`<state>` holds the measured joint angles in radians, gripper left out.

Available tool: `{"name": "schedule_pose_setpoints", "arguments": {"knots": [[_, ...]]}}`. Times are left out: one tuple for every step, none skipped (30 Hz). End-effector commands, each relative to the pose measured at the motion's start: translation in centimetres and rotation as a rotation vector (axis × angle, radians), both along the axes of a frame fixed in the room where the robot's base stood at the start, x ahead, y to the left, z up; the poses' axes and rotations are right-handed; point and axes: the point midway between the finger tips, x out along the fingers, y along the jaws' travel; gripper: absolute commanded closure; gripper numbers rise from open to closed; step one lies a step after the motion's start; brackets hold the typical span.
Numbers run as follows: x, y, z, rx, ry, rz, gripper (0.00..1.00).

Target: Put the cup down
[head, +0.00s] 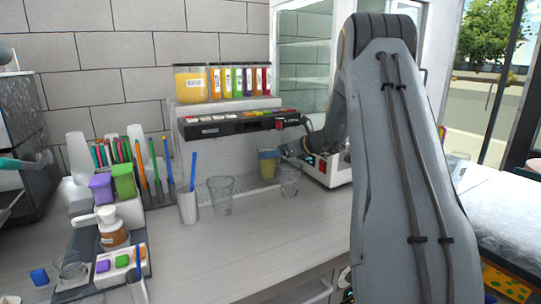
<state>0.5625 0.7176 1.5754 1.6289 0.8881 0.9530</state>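A small cup (268,164) with a yellowish upper part stands or hangs upright in front of the drink dispenser, above the metal rack. My gripper (286,155) is at the right side of this cup. Its fingers are small and partly hidden, so I cannot tell whether they close on the cup or only sit beside it. I also cannot tell whether the cup's base touches the rack. Two clear cups stand in front: one (221,195) to the left and one (289,182) just below my gripper.
The dispenser (240,126) with jars on top stands behind. A white machine (327,170) is to the right of my gripper. A holder with a blue straw (188,206) stands left of the clear cups. The front counter (250,245) is clear. My arm hides the right side.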

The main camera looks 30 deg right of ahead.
Motion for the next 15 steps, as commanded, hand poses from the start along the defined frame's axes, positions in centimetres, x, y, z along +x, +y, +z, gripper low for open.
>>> {"name": "schedule_pose_setpoints", "arguments": {"knots": [[-0.9,-0.6,0.4,-0.001,-0.002,-0.004,0.19],[-1.4,-0.8,0.6,-0.001,-0.002,-0.004,0.19],[-2.2,-1.2,1.0,-0.002,-0.002,-0.003,0.19],[-2.7,-1.4,1.2,-0.001,-0.002,-0.004,0.19],[-3.2,-1.6,1.4,-0.001,-0.003,-0.003,0.19],[-3.9,-1.9,1.7,-0.001,-0.002,-0.004,0.19],[-4.4,-2.2,1.9,-0.001,-0.002,-0.004,0.19],[-4.9,-2.4,2.2,-0.002,-0.002,-0.003,0.19],[-5.4,-2.6,2.4,-0.001,-0.001,-0.003,0.19],[-5.8,-2.8,2.6,0.001,-0.001,-0.002,0.19],[-6.2,-3.0,2.8,0.0,-0.001,-0.003,0.19],[-6.6,-3.2,3.0,0.0,-0.001,-0.003,0.19],[-6.8,-3.3,3.1,0.0,-0.001,-0.003,0.19],[-7.1,-3.4,3.2,0.0,0.0,-0.002,0.19],[-7.3,-3.4,3.3,0.0,0.0,-0.001,0.19]]}}
